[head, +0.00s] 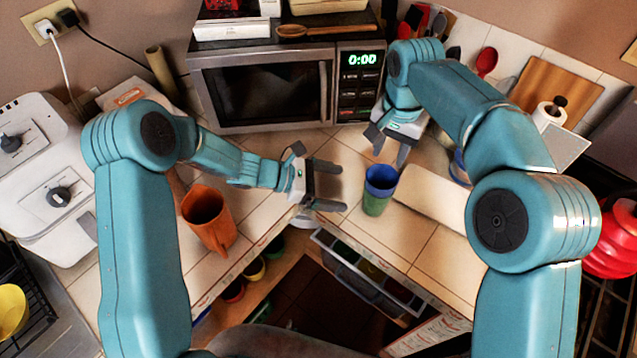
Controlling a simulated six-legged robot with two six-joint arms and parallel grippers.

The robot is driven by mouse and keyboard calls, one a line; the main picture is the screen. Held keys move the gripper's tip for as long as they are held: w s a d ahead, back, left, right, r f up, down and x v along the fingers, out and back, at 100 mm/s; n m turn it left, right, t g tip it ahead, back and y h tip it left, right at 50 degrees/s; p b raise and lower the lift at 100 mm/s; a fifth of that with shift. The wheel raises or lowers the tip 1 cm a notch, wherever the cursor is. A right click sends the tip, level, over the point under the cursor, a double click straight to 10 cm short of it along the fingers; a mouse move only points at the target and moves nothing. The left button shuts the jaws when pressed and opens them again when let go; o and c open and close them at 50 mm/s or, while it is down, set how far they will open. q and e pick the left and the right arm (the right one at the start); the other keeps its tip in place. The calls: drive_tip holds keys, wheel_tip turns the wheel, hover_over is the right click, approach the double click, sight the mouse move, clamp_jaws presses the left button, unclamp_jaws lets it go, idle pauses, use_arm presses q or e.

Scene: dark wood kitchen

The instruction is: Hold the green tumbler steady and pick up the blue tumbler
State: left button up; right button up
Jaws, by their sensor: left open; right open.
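The blue tumbler (380,178) stands upright, nested in the green tumbler (375,206), with its rim and upper part showing above it. They stand on the tiled counter in front of the microwave. My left gripper (342,187) is open, its two fingers pointing right toward the tumblers from their left side, with a small gap between. My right gripper (389,155) is open and points down, behind and just above the tumblers in the picture. Neither gripper appears to touch them.
An orange mug (208,218) stands on the counter at left. The microwave (270,90) is behind. A pale board (432,197) lies right of the tumblers. An open drawer (365,275) with bowls is below the counter's front edge. Utensils and a cutting board (555,85) are at back right.

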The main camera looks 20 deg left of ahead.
sight(377, 195)
use_arm(q)
drive_tip(key=x, duration=1)
drive_tip(key=shift+w+d+f, duration=0.1)
drive_tip(key=shift+d+f, duration=0.1)
drive_tip(key=shift+f, duration=0.05)
drive_tip(key=shift+d, duration=0.35)
drive_tip(key=shift+w+d+f, duration=0.1)
drive_tip(key=shift+d+f, duration=0.1)
drive_tip(key=shift+w+d+f, duration=0.15)
drive_tip(key=shift+w, duration=0.15)
drive_tip(key=shift+s, duration=0.1)
drive_tip(key=shift+c, duration=0.3)
drive_tip(key=shift+s, duration=0.1)
drive_tip(key=c, duration=0.9)
drive_tip(key=shift+c, duration=0.2)
